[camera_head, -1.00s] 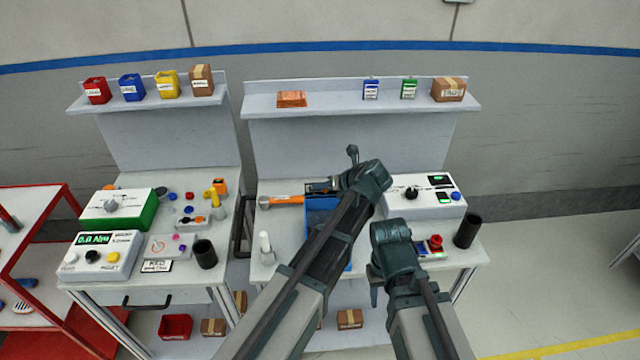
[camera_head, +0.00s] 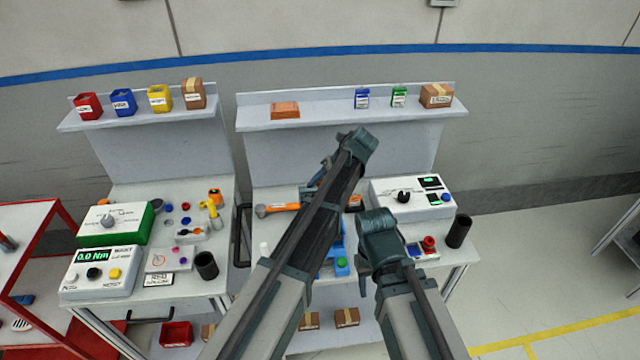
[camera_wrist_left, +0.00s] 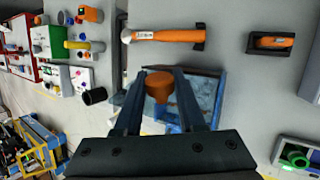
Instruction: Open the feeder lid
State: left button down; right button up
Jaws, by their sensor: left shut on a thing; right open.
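The blue feeder (camera_head: 338,238) stands on the right bench, largely hidden behind my left arm in the head view. In the left wrist view its blue box (camera_wrist_left: 205,95) shows beyond the fingers, with a pale, hazy inside. My left gripper (camera_wrist_left: 158,76) is shut on an orange-brown knob (camera_wrist_left: 158,88), which I take to be the lid's handle. In the head view my left gripper (camera_head: 322,172) is raised above the bench, with a blue edge beside it; the lid's angle is unclear. My right gripper (camera_head: 364,264) is open and empty, low in front of the bench.
An orange-handled hammer (camera_head: 278,209) lies left of the feeder. A white control box (camera_head: 412,196) stands to the right, with a black cup (camera_head: 459,232) beyond it. A green button (camera_head: 342,263) shows at the feeder's front. The shelf above holds small boxes.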

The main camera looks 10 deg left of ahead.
pick_arm(q)
jog(key=shift+w+a+m+g+h, duration=0.25)
jog(key=shift+w+m+g+h, duration=0.05)
jog(key=shift+w+g, duration=0.55)
jog(key=shift+w+p, duration=0.1)
jog(key=shift+p, duration=0.2)
jog(key=c, duration=0.5)
grip_release()
jog(key=shift+r, duration=0.1)
jog(key=p+v, duration=1.2)
jog(key=v, duration=0.1)
jog(key=shift+r, duration=0.25)
jog(key=shift+d, duration=0.1)
